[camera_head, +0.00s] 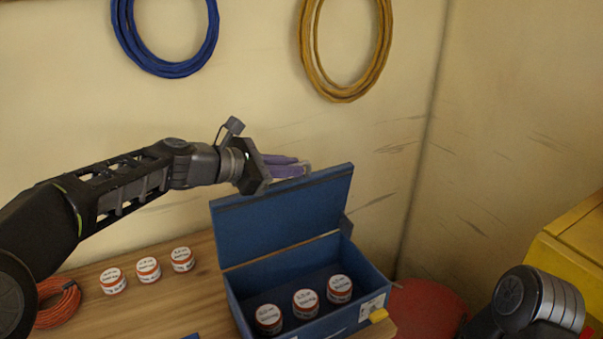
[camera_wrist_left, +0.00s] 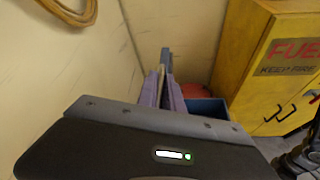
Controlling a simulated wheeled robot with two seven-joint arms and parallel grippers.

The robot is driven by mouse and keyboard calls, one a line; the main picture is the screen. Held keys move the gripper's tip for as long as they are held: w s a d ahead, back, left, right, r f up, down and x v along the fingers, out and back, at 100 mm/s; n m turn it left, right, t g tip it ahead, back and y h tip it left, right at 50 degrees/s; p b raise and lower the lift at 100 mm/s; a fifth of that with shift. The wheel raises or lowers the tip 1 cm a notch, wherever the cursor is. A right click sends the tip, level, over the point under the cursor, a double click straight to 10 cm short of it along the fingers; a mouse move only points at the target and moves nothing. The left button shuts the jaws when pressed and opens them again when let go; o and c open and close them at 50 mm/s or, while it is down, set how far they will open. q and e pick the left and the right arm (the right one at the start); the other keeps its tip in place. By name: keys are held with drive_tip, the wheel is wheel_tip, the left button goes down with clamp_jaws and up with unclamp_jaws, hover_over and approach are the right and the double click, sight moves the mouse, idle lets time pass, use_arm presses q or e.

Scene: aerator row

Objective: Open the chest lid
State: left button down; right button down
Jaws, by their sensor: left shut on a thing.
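The blue chest (camera_head: 356,262) stands on the wooden table. Its blue lid (camera_head: 284,217) is up, standing open and leaning back toward the wall. Three white-topped orange jars, including the middle jar (camera_head: 305,301), sit inside the chest. My left gripper (camera_head: 299,169) is at the top edge of the lid, its purple fingers shut on the lid. The fingers (camera_wrist_left: 163,88) also show in the left wrist view, with part of the blue chest (camera_wrist_left: 207,110) beyond them. My right gripper is not visible.
Three more jars, including the middle jar (camera_head: 148,269), stand in a row left of the chest. An orange cable coil (camera_head: 57,303) lies at the far left. A yellow cabinet (camera_wrist_left: 262,62) stands to the right, and a red round object (camera_head: 428,305) is beside the table.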

use_arm(q)
drive_tip(key=shift+w+a+f, duration=0.1)
drive_tip(key=shift+w+a, duration=0.1)
drive_tip(key=shift+w, duration=0.15)
drive_tip(key=c, duration=1.5)
unclamp_jaws()
drive_tip(key=b+v, duration=0.1)
drive_tip(key=v, duration=0.6)
drive_tip(key=shift+b, duration=0.4)
drive_tip(key=shift+s+a, duration=0.2)
drive_tip(key=shift+a, duration=0.15)
